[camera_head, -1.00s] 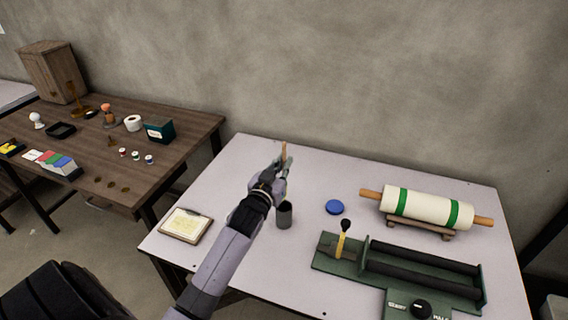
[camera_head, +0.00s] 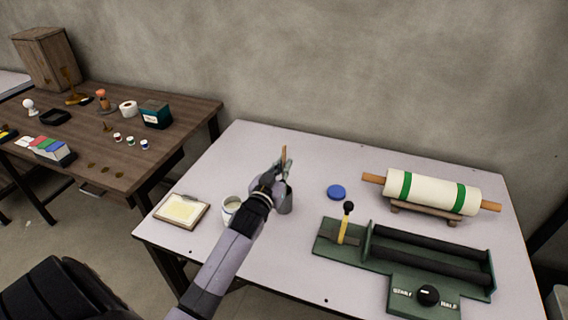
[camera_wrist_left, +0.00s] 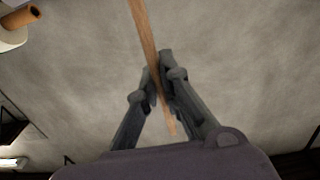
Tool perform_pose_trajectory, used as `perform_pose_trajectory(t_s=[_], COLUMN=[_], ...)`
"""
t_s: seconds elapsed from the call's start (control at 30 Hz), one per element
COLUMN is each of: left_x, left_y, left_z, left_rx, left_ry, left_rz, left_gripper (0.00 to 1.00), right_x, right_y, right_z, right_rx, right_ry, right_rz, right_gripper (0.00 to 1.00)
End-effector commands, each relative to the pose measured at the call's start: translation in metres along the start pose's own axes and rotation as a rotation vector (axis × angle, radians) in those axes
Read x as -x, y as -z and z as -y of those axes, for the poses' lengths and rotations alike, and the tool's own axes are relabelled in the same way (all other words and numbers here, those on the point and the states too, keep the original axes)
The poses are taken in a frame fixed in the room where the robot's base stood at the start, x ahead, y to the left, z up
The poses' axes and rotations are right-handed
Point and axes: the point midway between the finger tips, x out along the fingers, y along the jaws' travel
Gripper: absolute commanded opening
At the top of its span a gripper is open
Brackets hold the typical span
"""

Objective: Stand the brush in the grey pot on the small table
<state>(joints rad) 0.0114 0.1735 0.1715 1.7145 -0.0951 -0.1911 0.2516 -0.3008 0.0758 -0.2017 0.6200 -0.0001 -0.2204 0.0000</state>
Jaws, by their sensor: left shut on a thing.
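My left gripper (camera_head: 281,170) is shut on the brush (camera_head: 284,152). The brush's thin wooden handle shows upright above the fingers. In the left wrist view the fingers (camera_wrist_left: 165,85) close on the handle (camera_wrist_left: 146,35), which slants between them; no bristles can be made out. The grey pot (camera_head: 287,204) stands on the small pale table (camera_head: 215,165), just below and beside the gripper in the picture. The hand hides part of the pot's rim, and I cannot tell whether the brush is over its opening. My right gripper is not in view.
A white cup (camera_head: 229,204) stands left of the pot, partly behind my arm. A clipboard (camera_head: 182,210) lies farther left. A blue disc (camera_head: 336,192), a green roller device (camera_head: 405,262) and a rolling pin on a stand (camera_head: 432,192) are to the right. The table's back is clear.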

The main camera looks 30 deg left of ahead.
Motion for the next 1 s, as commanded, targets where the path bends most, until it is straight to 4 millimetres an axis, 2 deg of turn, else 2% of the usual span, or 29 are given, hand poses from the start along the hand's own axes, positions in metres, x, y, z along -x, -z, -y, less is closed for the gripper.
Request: perform_pose_trajectory(t_s=[0.37,0.4,0.73,1.0], left_x=[0.0000,0.0000,0.0000,0.0002], left_y=[-0.0049,-0.0048,-0.0048,-0.0051], left_z=[0.0001,0.0001,0.0000,0.0000], left_rx=[0.000,0.000,0.000,0.000], left_ry=[0.000,0.000,0.000,0.000], left_rz=[-0.001,-0.001,-0.001,0.000], left_gripper=[0.00,0.07,0.29,0.29], right_x=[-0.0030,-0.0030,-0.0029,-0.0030], right_y=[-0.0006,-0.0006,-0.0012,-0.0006], right_z=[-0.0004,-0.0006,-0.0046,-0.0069], right_rx=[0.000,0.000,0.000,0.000], right_ry=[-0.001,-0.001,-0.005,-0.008], right_rz=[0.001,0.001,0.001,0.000], right_gripper=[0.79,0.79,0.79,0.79])
